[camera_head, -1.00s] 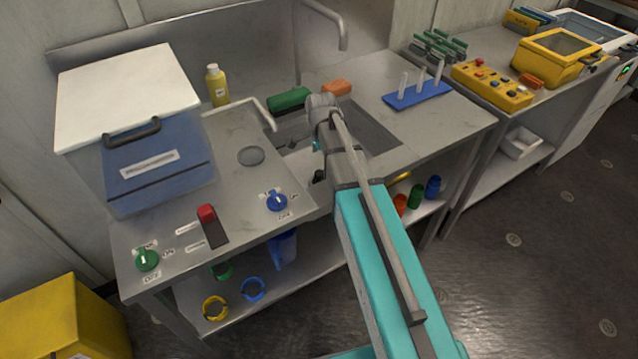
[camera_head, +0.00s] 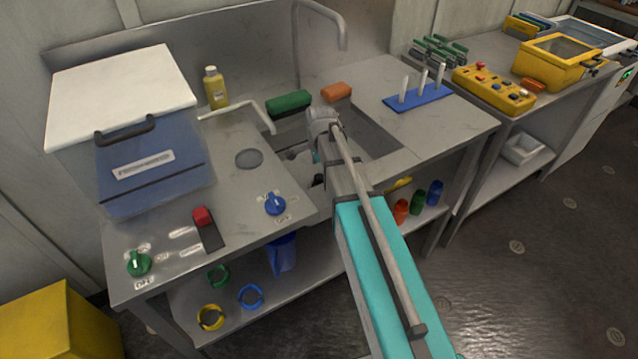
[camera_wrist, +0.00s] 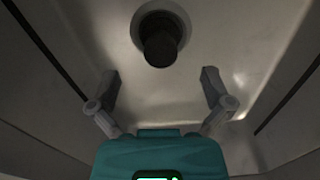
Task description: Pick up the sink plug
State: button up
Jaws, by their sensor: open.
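The sink plug (camera_wrist: 161,46) is a dark, round, stubby piece in the wrist view. It sits at the round drain (camera_wrist: 178,14) in the floor of the metal sink. My gripper (camera_wrist: 160,80) is open and empty, with its two fingers spread wide. In the wrist view the plug lies above the fingertips in the picture, between their two lines, with no contact visible. In the head view my arm reaches down into the sink (camera_head: 377,140), and my wrist and the sink wall hide the fingers. I cannot make out the plug clearly there.
A faucet (camera_head: 343,30) rises behind the sink. A green sponge-like block (camera_head: 289,103) and an orange one (camera_head: 336,91) lie at its back edge. A blue rack with white pegs (camera_head: 418,97) stands right. A lidded bin (camera_head: 150,170) stands left. Sink walls surround my gripper.

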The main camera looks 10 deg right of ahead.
aim_at(319, 176)
jog(key=shift+a+f+b, duration=0.15)
jog(key=shift+f+b, duration=2.4)
jog(key=shift+f, duration=0.05)
jog(key=c, duration=1.2)
jog(key=shift+c, duration=0.2)
